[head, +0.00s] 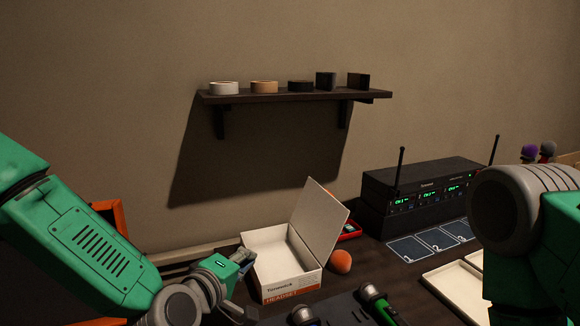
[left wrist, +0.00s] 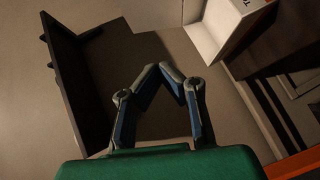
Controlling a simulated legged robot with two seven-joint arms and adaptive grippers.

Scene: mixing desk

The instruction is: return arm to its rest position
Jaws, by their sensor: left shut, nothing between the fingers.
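My left arm (head: 90,245) comes in from the left in the head view, bent down towards the desk. Its left gripper (head: 246,264) is just left of the open headset box, partly hidden by its own green body. In the left wrist view the left gripper (left wrist: 173,72) has its fingertips together with nothing between them. My right arm (head: 530,225) shows at the right edge of the head view; its gripper is out of the picture.
The open white headset box (head: 282,242) stands on the desk, with an orange ball (head: 341,261) beside it. Microphones (head: 378,300) lie in front. A black receiver (head: 420,195) stands at back right. A wall shelf (head: 295,97) holds tape rolls; it also shows in the left wrist view (left wrist: 70,85).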

